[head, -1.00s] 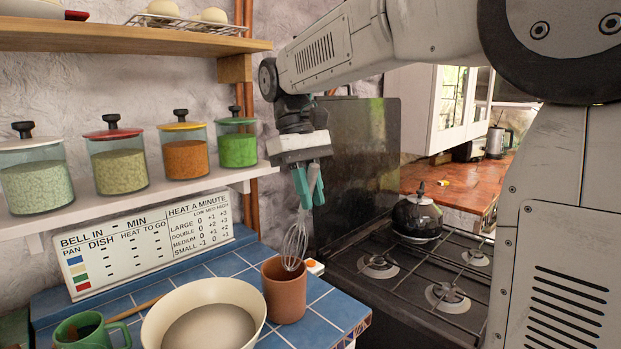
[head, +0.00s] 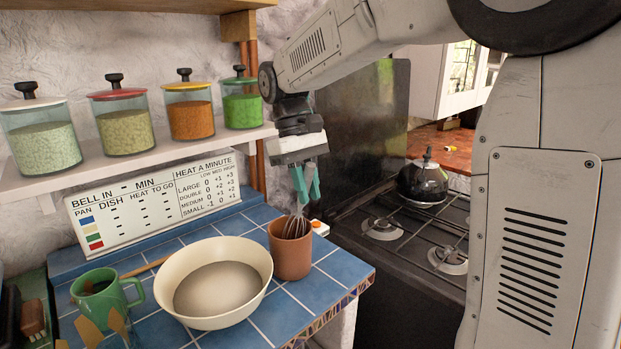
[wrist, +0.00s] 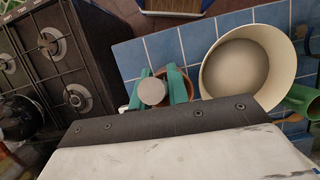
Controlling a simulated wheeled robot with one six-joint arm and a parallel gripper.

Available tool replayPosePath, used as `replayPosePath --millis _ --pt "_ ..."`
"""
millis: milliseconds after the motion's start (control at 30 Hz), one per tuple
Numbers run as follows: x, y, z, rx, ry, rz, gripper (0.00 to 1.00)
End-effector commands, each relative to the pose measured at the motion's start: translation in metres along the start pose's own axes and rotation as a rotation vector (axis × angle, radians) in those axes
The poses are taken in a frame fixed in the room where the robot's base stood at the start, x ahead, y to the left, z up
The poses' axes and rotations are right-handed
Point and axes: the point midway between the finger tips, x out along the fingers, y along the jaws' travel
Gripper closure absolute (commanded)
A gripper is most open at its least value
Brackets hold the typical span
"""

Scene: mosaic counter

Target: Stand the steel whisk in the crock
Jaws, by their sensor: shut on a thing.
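The steel whisk (head: 297,222) hangs upright below my gripper (head: 306,185), with its wire head down inside the mouth of the terracotta crock (head: 291,256). The crock stands on the blue tiled counter, right of the cream bowl. My gripper is shut on the whisk's handle, just above the crock. In the wrist view the round end of the whisk handle (wrist: 151,91) shows between the green fingers (wrist: 164,88), with the crock (wrist: 176,80) behind. The crock's inside is mostly hidden, so I cannot tell whether the whisk touches its bottom.
The cream bowl (head: 262,264) stands close to the crock's left. A green mug (head: 101,299) is further left. A sign board (head: 150,205) leans at the back, below a shelf of jars. The stove with a black kettle (head: 426,182) is to the right.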

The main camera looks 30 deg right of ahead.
Motion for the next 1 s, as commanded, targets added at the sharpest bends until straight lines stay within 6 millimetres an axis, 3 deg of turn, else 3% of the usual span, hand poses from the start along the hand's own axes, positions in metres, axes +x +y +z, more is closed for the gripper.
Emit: replayPosePath --millis 467,500,567,767,900,1000 --pt "0.0053 -0.0002 -0.0037 0.0 0.0 0.0 1.0" --pt "0.0052 -0.0002 -0.0037 0.0 0.0 0.0 0.75" --pt "0.0052 -0.0002 -0.0037 0.0 0.0 0.0 0.58" --pt "0.0051 -0.0002 -0.0037 0.0 0.0 0.0 0.58" --pt "0.0052 -0.0003 -0.0037 0.0 0.0 0.0 0.22" --pt "0.0051 -0.0003 -0.0037 0.0 0.0 0.0 0.21"
